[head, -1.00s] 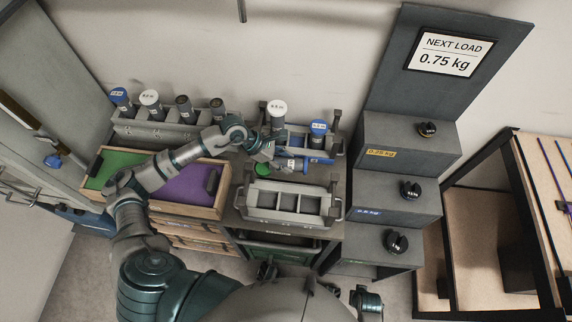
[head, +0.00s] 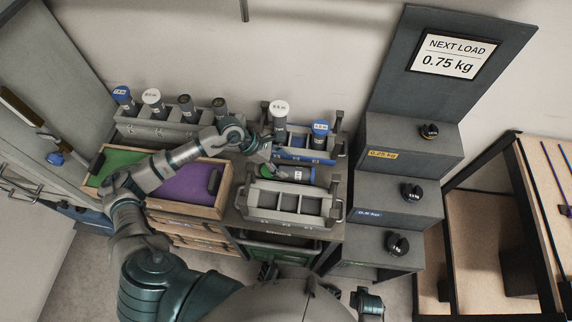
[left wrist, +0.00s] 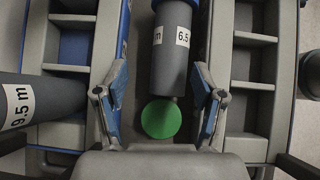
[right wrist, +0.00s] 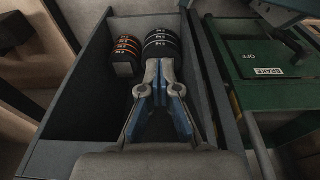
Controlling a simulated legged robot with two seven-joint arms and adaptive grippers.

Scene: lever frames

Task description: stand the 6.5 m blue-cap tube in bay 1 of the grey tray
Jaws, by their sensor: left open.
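A dark tube labelled 6.5 m (head: 297,175) lies on its side between the blue tray (head: 318,157) and the grey tray (head: 290,219). The grey tray's bays look empty. My right gripper (right wrist: 160,62) appears shut and empty over a dark bin.
A white-cap tube (head: 280,108) and a blue-cap tube (head: 320,128) stand in the blue tray. Several tubes stand in a grey rack (head: 150,130) at the back left. A green and purple drawer (head: 180,185) is left. Stepped weight shelves (head: 392,200) stand right.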

